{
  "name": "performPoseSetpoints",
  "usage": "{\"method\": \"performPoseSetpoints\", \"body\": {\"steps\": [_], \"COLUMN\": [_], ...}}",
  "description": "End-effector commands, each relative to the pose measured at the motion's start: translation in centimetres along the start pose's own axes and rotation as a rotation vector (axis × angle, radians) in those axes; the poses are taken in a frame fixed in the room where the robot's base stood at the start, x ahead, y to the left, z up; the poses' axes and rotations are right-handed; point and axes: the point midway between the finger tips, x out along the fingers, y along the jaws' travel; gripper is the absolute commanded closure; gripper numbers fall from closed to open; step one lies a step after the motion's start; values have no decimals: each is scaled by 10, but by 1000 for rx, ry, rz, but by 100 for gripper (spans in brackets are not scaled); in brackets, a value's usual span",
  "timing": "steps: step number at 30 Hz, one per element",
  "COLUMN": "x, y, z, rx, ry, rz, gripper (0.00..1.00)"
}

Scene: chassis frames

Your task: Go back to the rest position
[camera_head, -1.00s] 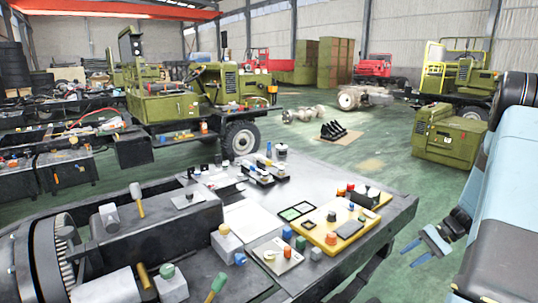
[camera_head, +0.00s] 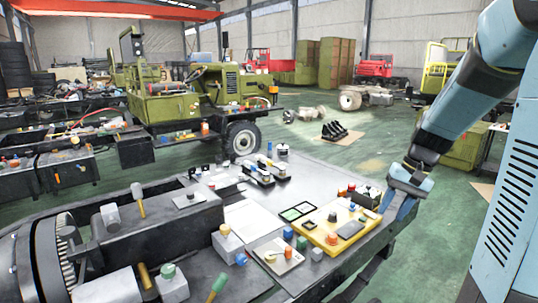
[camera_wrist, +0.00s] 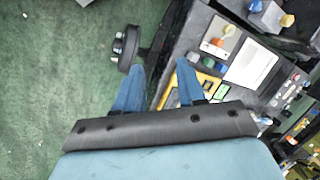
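My gripper (camera_head: 400,207) is at the right edge of the grey workbench (camera_head: 330,172) in the head view, its blue fingers pointing down beside the yellow tray. In the wrist view my gripper (camera_wrist: 161,68) has its two blue fingers apart, with nothing between them but the bench edge and floor beyond. Whether the fingers are above the bench edge or just outside it is hard to tell. My light blue arm reaches down to it from the upper right.
The yellow tray (camera_head: 318,237) with small coloured parts lies near the gripper. A white sheet (camera_head: 248,218) and several knobs and blocks cover the bench. Green floor (camera_head: 440,220) is open right of the bench. A green truck (camera_head: 200,100) stands behind.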

Motion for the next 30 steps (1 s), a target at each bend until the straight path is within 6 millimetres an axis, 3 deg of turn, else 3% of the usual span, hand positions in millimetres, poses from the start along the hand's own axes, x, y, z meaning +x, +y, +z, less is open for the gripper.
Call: {"method": "performPoseSetpoints", "body": {"steps": [6, 15, 24, 30], "x": [-27, -54, -71, -77], "y": [-25, -46, -54, -53], "z": [42, 98, 153, 178], "rx": [-94, -209, -319, -371], "ry": [99, 245, 400, 482], "rz": [70, 143, 189, 203], "gripper": [61, 61, 61, 61]}}
